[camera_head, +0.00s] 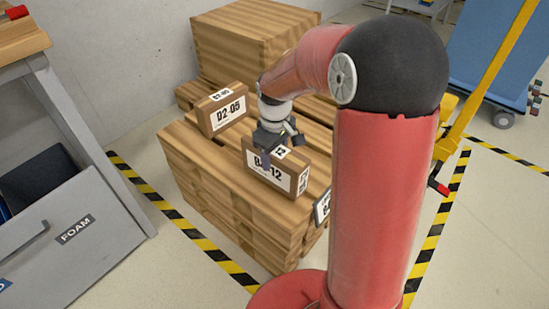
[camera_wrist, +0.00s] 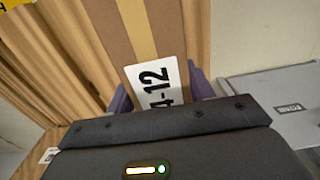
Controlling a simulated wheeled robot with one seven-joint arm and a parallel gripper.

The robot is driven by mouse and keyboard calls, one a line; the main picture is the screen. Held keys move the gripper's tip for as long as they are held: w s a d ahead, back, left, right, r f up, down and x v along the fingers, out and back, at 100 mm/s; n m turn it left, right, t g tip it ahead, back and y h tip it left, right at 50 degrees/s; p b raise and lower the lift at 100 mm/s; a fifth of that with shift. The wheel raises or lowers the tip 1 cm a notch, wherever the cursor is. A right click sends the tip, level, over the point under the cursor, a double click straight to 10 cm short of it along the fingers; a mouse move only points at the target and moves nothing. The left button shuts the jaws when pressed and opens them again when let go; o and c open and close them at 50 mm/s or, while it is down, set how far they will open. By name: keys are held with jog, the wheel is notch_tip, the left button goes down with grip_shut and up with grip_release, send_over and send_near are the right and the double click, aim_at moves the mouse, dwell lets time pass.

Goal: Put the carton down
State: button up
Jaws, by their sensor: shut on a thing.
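A brown carton (camera_head: 291,172) with a white label ending in "12" is at the near edge of the stacked wooden pallets (camera_head: 197,175). The carton looks upright. I cannot tell whether its underside touches the pallet boards.
A second carton labelled "D2-05" (camera_head: 222,109) stands on the pallets to the left. A large wooden box (camera_head: 245,38) is behind. A dark-framed label (camera_head: 322,207) is at the pallets' right side. A grey drawer marked "FOAM" (camera_head: 75,235) is at the left. Striped floor tape surrounds the pallets.

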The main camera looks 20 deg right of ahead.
jog(key=shift+f, duration=0.75)
jog(key=shift+f, duration=0.1)
jog(key=o, duration=1.5)
